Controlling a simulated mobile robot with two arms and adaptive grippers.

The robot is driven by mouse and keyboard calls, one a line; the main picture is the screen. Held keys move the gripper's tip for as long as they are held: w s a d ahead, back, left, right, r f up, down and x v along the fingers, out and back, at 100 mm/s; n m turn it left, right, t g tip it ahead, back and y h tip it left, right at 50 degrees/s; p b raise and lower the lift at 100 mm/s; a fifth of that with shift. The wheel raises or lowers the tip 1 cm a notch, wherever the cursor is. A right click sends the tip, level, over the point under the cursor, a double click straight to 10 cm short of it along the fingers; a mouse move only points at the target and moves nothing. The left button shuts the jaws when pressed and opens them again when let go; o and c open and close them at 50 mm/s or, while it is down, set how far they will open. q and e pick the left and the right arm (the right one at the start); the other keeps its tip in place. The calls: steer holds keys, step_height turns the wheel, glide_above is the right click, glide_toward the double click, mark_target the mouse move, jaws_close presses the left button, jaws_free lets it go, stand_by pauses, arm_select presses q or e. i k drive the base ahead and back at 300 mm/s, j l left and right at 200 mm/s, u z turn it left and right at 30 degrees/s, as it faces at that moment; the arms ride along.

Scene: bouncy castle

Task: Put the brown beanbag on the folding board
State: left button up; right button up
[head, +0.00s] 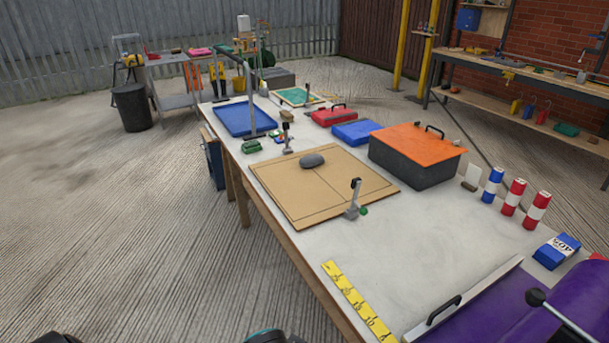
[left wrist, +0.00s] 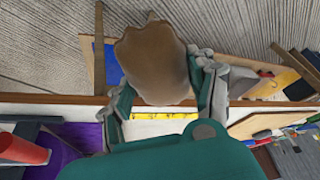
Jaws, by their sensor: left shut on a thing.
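The brown beanbag (left wrist: 152,62) is in the left wrist view, between the two fingers of my left gripper (left wrist: 163,92). The gripper is shut on it, and it hangs in front of the table's edge, over the ground side. The folding board (head: 290,197) is a flat tan panel with dark lines, lying on the long table in the head view. A dark grey rounded bag (head: 312,160) rests on the board's far part. The brown beanbag does not show in the head view. My right gripper is in neither view.
A small grey clamp-like stand (head: 353,200) is at the board's near right corner. A yellow measuring strip (head: 357,305) and purple object (head: 500,310) lie nearer. Bare tabletop (head: 430,235) separates them from the board.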

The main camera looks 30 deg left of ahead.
mark_target(308, 194)
steer(key=i+j, duration=0.1)
steer(key=j, duration=0.4)
steer(key=i+j+z, duration=0.1)
steer(key=j, duration=0.4)
steer(key=i+j, duration=0.1)
steer(key=j, duration=0.45)
steer(key=i+j+z, duration=0.1)
steer(key=j, duration=0.4)
steer(key=i+j, duration=0.2)
steer(key=i, duration=0.25)
steer(key=i+j+z, duration=0.1)
steer(key=i, duration=0.35)
steer(key=j, duration=0.1)
